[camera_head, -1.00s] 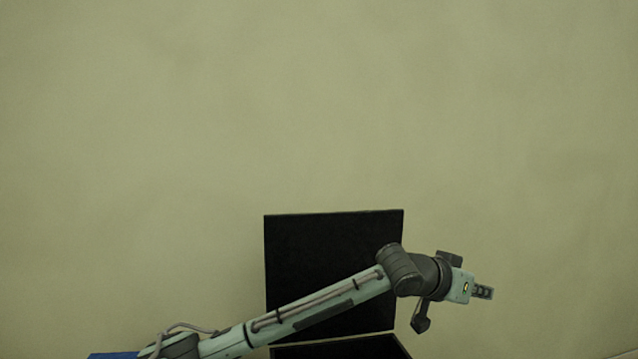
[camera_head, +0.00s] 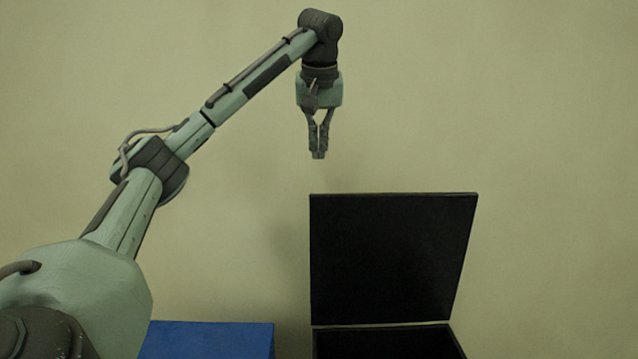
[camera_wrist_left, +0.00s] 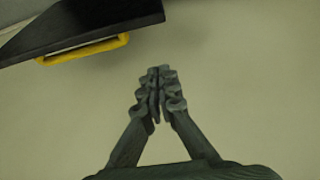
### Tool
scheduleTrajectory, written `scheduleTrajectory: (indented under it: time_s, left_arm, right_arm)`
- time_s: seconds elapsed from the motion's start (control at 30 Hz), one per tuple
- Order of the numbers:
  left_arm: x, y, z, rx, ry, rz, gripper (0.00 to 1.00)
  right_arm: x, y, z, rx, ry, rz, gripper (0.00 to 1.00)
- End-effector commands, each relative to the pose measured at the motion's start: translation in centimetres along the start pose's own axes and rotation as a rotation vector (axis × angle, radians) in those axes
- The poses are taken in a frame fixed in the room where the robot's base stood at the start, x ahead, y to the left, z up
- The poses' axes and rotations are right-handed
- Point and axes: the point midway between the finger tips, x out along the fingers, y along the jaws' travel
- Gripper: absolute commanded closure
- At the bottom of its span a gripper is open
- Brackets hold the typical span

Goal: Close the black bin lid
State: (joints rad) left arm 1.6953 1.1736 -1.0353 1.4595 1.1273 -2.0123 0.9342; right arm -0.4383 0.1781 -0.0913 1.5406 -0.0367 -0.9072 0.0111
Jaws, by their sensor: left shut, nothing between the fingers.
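The black bin lid (camera_head: 392,258) stands open and nearly upright at the back of the black bin (camera_head: 385,345), whose lower part is cut off by the bottom of the head view. My left gripper (camera_head: 318,156) points down, above the lid's top left corner in the picture and apart from it. Its fingers are shut and empty. In the left wrist view the shut fingers (camera_wrist_left: 158,75) show in front of the pale wall, with the black lid (camera_wrist_left: 90,22) at the upper left. A yellow strip, perhaps a handle (camera_wrist_left: 85,50), runs along it. My right gripper is not in view.
A blue box or bin (camera_head: 208,340) stands to the left of the black bin. A plain pale wall (camera_head: 540,120) fills the background. The space right of the lid looks free.

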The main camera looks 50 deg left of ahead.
Motion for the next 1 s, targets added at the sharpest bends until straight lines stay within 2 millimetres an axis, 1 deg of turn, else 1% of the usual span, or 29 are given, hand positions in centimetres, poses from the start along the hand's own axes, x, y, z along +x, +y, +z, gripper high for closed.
scheduleTrajectory:
  time_s: [0.03, 0.27, 0.47, 0.63, 0.7, 0.8, 0.9, 1.0]
  left_arm:
    - [0.7, 0.0, 0.1, 0.002, -0.004, -0.002, 1.0]
    - [3.2, 0.1, 0.1, 0.003, -0.003, -0.001, 1.0]
    - [5.8, 0.1, 0.1, 0.002, -0.003, 0.0, 1.0]
    - [8.9, -0.2, 0.0, -0.001, -0.001, -0.004, 1.0]
    - [8.1, -0.1, 1.1, 0.003, 0.005, 0.001, 1.0]
    - [7.7, -0.1, 2.4, 0.002, 0.004, 0.0, 1.0]
    - [7.4, -0.1, 3.2, 0.001, 0.003, 0.0, 1.0]
    - [7.3, 0.0, 3.6, 0.0, 0.002, 0.0, 1.0]
  right_arm:
    - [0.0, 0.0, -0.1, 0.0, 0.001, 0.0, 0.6]
    - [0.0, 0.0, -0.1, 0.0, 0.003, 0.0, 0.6]
    - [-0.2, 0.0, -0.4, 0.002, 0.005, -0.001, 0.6]
    - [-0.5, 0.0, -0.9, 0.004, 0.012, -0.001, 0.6]
    - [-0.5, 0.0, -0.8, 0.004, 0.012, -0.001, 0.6]
    - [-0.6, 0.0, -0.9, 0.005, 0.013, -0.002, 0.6]
    - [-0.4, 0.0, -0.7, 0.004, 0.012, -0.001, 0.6]
    - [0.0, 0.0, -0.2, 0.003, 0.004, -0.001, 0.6]
